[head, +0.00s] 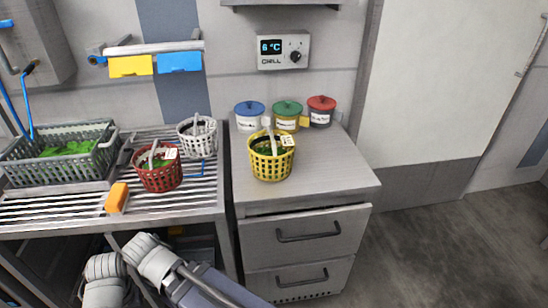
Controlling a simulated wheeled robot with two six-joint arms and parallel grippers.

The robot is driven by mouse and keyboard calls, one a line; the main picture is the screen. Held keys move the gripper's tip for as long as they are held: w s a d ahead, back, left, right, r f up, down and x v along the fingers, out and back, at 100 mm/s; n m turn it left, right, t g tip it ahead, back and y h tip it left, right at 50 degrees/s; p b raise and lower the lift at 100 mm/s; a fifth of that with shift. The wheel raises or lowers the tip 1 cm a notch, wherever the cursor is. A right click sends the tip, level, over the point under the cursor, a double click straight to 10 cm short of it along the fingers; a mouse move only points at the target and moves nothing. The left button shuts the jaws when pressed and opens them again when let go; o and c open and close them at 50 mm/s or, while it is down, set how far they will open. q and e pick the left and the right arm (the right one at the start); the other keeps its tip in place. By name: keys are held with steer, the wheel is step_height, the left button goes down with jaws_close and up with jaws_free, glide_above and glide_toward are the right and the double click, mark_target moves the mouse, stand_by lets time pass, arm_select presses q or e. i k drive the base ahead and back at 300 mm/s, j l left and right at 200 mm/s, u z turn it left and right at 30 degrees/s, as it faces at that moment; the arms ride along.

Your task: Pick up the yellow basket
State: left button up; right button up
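The yellow basket (270,166) stands upright on the metal top of the drawer cabinet (325,178), near its left edge. It holds green leaves, and a pale handle and a small white tag show at its rim. Neither of my grippers shows. Only pale links of my own arm or arms appear at the bottom left, well below the basket and apart from it. No fingers are visible, and nothing is touching the basket.
Lidded blue (249,115), green (287,115) and red (321,111) tubs stand behind the basket. A red basket (158,176), white basket (198,139), grey crate (60,165) and orange block (116,198) sit on the slatted rack (60,208). The cabinet top right of the basket is clear.

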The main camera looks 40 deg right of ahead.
mark_target(274, 164)
steer(key=z, duration=1.4)
steer(key=k+j+z, duration=0.3)
steer(key=j, duration=0.2)
